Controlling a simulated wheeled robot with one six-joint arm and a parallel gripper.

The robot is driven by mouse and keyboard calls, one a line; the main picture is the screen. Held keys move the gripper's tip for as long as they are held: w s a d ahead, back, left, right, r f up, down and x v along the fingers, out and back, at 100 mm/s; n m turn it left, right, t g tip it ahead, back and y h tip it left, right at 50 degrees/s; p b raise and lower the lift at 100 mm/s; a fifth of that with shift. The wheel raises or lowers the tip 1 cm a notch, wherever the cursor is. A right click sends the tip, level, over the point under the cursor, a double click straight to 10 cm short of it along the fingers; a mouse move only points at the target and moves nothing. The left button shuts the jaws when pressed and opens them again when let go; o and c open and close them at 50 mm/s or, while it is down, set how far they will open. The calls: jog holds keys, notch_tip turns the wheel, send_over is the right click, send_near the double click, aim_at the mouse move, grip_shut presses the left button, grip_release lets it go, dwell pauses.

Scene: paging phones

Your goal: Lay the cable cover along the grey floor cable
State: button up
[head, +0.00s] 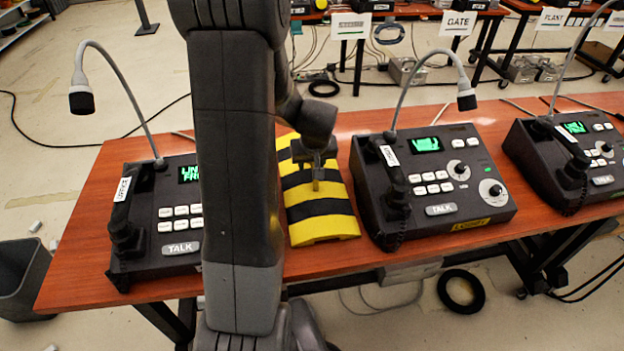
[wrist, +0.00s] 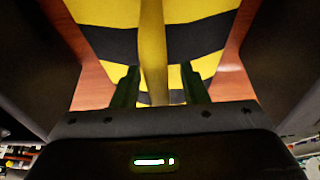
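The cable cover (head: 322,222), striped yellow and black, lies on the orange-brown tabletop between two paging phones. My arm hides part of its left side. My gripper (head: 317,178) is over the middle of the cover, pointing down. In the wrist view the cover (wrist: 210,42) fills the middle, with a narrow yellow upright part (wrist: 152,45) between the fingers. The fingers of my gripper (wrist: 159,82) stand apart, with gaps on both sides of that part. A thin grey cable (head: 372,303) shows on the floor under the table; I cannot tell whether it is the task's floor cable.
Paging phones stand left (head: 160,215) and right (head: 430,185) of the cover, and another (head: 572,165) farther right. Their gooseneck microphones rise high. A bin (head: 22,280) stands at the left. A black cable coil (head: 461,290) lies below the table. Floor at the left is mostly open.

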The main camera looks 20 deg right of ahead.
grip_shut()
jog(key=shift+r, duration=0.1)
dwell(1.2)
